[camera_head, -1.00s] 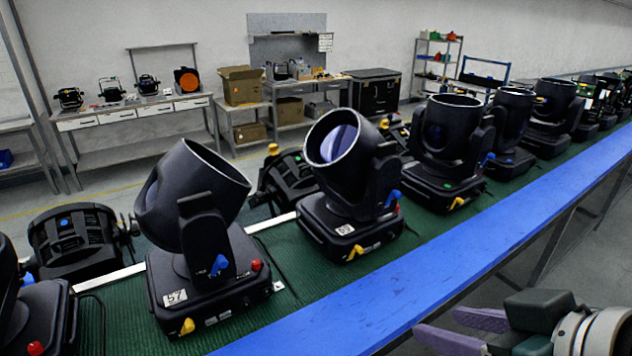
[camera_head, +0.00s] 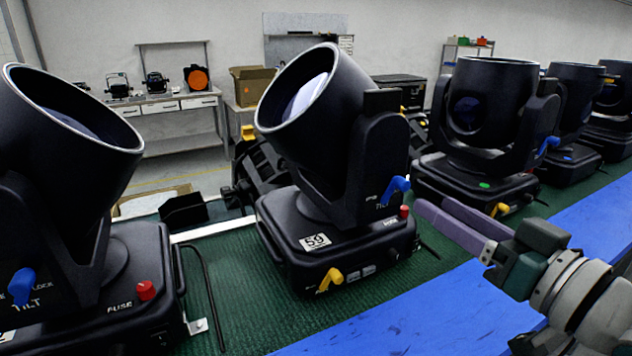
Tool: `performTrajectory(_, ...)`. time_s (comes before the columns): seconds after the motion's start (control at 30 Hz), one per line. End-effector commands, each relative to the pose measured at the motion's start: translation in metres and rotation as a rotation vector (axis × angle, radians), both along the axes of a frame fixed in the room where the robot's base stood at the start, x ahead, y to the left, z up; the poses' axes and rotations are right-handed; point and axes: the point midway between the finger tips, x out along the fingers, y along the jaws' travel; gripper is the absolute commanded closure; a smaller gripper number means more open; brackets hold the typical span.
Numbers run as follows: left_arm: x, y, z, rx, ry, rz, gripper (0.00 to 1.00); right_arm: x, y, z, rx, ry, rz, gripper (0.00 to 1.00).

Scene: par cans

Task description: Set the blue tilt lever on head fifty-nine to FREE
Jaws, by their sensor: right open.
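Head fifty-nine (camera_head: 345,175), a black moving light with a "59" label on its base, stands on the green mat in the middle of the view, its barrel tilted up to the left. Its blue tilt lever (camera_head: 396,188) is on the right side of the yoke, beside partly readable "TILT" lettering; I cannot tell which setting it is at. My right gripper (camera_head: 432,218) is open and empty, its purple fingers pointing left, to the lower right of the blue lever and apart from it in the picture. My left gripper is not in view.
Head fifty-nine also has a red knob (camera_head: 404,212) and a yellow lever (camera_head: 331,278) on its base. Another head (camera_head: 70,200) stands close at the left, and another head (camera_head: 487,120) at the right. A blue strip (camera_head: 420,318) along the mat's front edge is clear.

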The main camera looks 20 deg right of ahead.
Motion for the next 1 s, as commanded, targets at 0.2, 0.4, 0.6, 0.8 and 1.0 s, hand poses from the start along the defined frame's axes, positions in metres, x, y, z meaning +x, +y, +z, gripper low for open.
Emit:
performTrajectory(0.2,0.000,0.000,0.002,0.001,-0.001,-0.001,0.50,0.036,0.003,0.001,-0.001,0.000,0.000,0.48)
performTrajectory(0.4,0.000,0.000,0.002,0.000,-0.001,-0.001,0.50,0.053,0.004,0.000,-0.001,0.001,0.000,0.48)
performTrajectory(0.6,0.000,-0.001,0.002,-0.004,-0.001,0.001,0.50,0.055,0.005,-0.001,-0.001,0.002,0.000,0.48)
performTrajectory(0.8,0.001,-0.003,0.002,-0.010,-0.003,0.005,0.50,0.055,0.005,0.000,-0.001,0.002,0.000,0.56)
performTrajectory(1.0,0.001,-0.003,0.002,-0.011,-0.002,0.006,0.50,0.055,0.005,0.000,-0.001,0.002,0.000,0.79)
